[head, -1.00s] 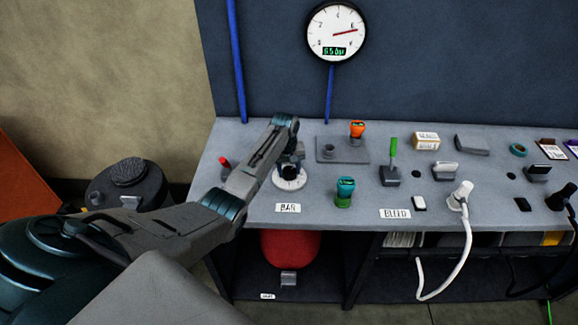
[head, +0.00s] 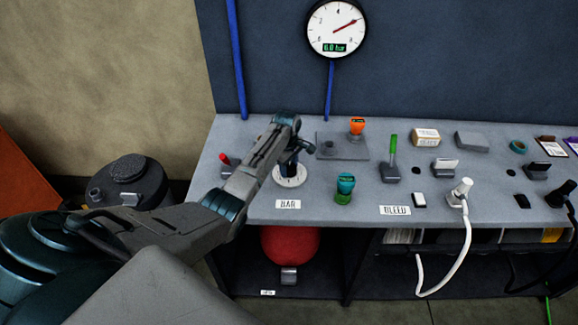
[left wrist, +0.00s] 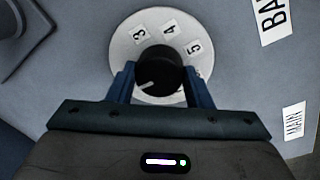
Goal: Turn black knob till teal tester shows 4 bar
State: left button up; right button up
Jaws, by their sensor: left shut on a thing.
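The black knob (left wrist: 159,70) sits on a white round dial (left wrist: 122,52) with labels 3, 4 and 5 showing in the left wrist view; a pale pointer mark on the knob points to the lower left. My left gripper (left wrist: 159,84) has one finger on each side of the knob and is shut on it. In the head view the gripper (head: 294,160) partly hides the knob above the dial (head: 290,182) and the BAR label (head: 288,204). The teal tester (head: 345,184) stands upright on a green base to the right; its small display is too small to read. My right gripper is out of view.
A round wall gauge (head: 337,29) shows about 6.0 bar. A green-handled lever (head: 393,155), a white plug (head: 462,188) and a red-tipped part (head: 225,159) are on the bench.

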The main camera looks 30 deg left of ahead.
aim_at(288, 168)
pick_arm(q)
jog(key=shift+w+r+n, duration=0.15)
jog(key=shift+r+n, duration=0.05)
jog(key=shift+n, duration=0.1)
jog(key=o, duration=0.7)
jog(key=shift+o, duration=1.4)
notch_tip(288, 168, up, 11)
jog(key=b, duration=0.3)
jog(key=shift+s+f, duration=0.15)
jog(key=shift+s, duration=0.3)
